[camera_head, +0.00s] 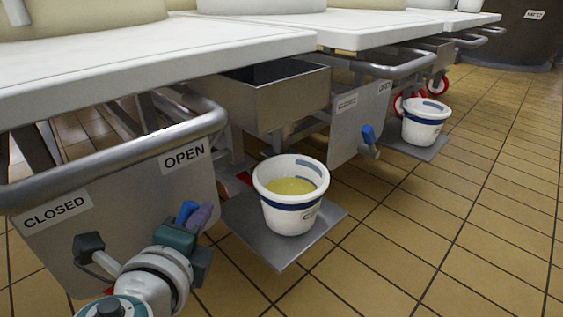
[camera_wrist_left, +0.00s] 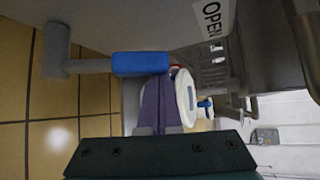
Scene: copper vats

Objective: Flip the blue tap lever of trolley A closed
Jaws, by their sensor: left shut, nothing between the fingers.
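The blue tap lever (camera_head: 187,209) is on the nearest trolley, below the OPEN label (camera_head: 185,158) on its metal panel (camera_head: 130,205). The CLOSED label (camera_head: 55,210) is further left on that panel. No trolley letter is readable. In the left wrist view the blue lever (camera_wrist_left: 141,64) joins a grey tap stem (camera_wrist_left: 62,58). My left gripper (camera_head: 203,214) has its purple fingers together and empty, right beside the lever. Its fingertips (camera_wrist_left: 160,78) meet the lever's edge in the wrist view; I cannot tell whether they touch. My right gripper is not in view.
A white bucket (camera_head: 290,215) with yellow liquid stands on a low metal plate (camera_head: 280,250) right of the lever. A rail (camera_head: 120,150) and white top (camera_head: 150,60) overhang the panel. Another trolley has a blue lever (camera_head: 368,135) and bucket (camera_head: 425,125). Open tiled floor lies right.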

